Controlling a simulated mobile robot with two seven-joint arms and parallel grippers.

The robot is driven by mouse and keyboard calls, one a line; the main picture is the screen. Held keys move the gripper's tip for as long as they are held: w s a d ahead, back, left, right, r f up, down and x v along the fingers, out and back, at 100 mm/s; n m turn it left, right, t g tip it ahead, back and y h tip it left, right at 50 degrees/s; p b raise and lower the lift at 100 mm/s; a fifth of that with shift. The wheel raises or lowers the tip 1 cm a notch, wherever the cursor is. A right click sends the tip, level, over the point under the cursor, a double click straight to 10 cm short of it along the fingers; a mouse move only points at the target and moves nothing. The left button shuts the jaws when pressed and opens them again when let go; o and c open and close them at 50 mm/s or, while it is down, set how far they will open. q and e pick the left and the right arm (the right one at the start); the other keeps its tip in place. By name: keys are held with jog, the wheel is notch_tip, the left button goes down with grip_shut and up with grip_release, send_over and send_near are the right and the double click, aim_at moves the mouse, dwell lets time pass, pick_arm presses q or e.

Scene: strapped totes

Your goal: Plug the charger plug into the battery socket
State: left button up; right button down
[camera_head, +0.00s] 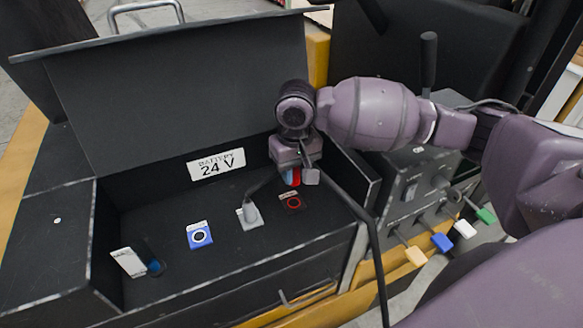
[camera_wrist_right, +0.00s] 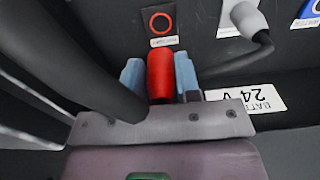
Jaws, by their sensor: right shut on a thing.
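My right gripper (camera_head: 298,176) is shut on a red plug (camera_head: 295,178), held inside the open black battery box. In the right wrist view, the red plug (camera_wrist_right: 160,76) sits between the two blue-grey fingers, pointing toward a dark socket with a red ring (camera_wrist_right: 160,22). A visible gap separates the plug's tip from that socket. In the head view, the red-ringed socket (camera_head: 292,202) lies on the box floor just below the gripper. My left gripper is not in view.
A grey plug (camera_head: 250,215) with a cable sits left of the red-ringed socket. Farther left are a blue-plated socket (camera_head: 200,236) and a white tag (camera_head: 128,262). The raised lid (camera_head: 180,90) stands behind. A black cable (camera_head: 372,225) hangs over the box's right side, near a coloured-lever panel (camera_head: 410,190).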

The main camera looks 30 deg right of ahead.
aim_at(295, 185)
jog(key=shift+f, duration=0.15)
jog(key=shift+f, duration=2.75)
jog(key=shift+s, duration=0.15)
jog(key=shift+f, duration=0.55)
dwell(0.6)
jog(key=c, duration=0.8)
grip_release()
jog(key=shift+o, duration=0.2)
notch_tip(295, 185, up, 11)
jog(key=shift+f, duration=0.1)
